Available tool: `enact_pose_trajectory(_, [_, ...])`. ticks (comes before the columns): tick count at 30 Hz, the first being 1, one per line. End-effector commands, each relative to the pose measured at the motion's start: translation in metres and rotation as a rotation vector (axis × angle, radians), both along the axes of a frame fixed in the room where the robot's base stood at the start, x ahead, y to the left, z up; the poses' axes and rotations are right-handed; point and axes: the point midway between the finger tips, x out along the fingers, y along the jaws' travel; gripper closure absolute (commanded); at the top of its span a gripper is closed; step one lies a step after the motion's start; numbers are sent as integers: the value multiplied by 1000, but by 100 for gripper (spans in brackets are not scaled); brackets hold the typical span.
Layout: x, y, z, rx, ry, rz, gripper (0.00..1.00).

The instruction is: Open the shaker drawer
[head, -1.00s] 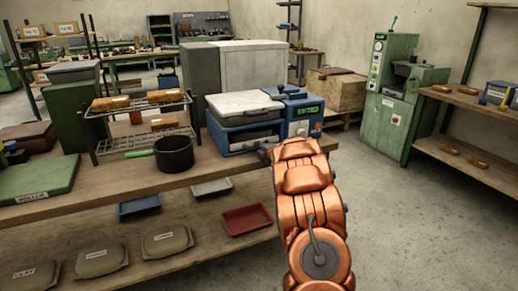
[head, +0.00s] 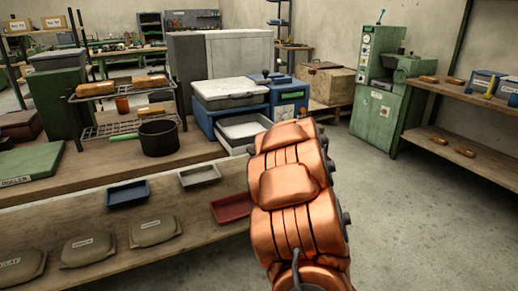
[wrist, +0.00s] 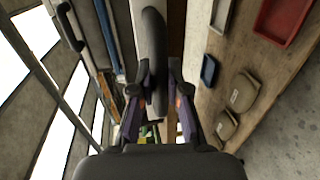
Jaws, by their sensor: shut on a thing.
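The shaker is a blue machine with a pale lid (head: 228,92) on the workbench in the head view. Its drawer (head: 245,128) stands pulled out at the front, with a pale, empty-looking inside. My orange arm covers the drawer's right end and hides my gripper in the head view. In the wrist view my gripper (wrist: 157,85) is shut on a grey bar, which I take to be the drawer handle (wrist: 152,40). The bar runs between the two fingers.
A black pot (head: 158,140) and a wire rack (head: 125,92) stand left of the shaker. A red tray (head: 231,208), a blue tray (head: 127,192) and several bags lie on the lower shelf. The floor (head: 400,220) at right is clear.

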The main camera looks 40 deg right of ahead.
Motion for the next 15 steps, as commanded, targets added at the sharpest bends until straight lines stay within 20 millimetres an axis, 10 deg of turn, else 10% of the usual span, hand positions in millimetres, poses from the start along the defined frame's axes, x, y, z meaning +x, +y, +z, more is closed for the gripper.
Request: enact_pose_trajectory(15, [-46, 17, -1, 2, 3, 3, 100])
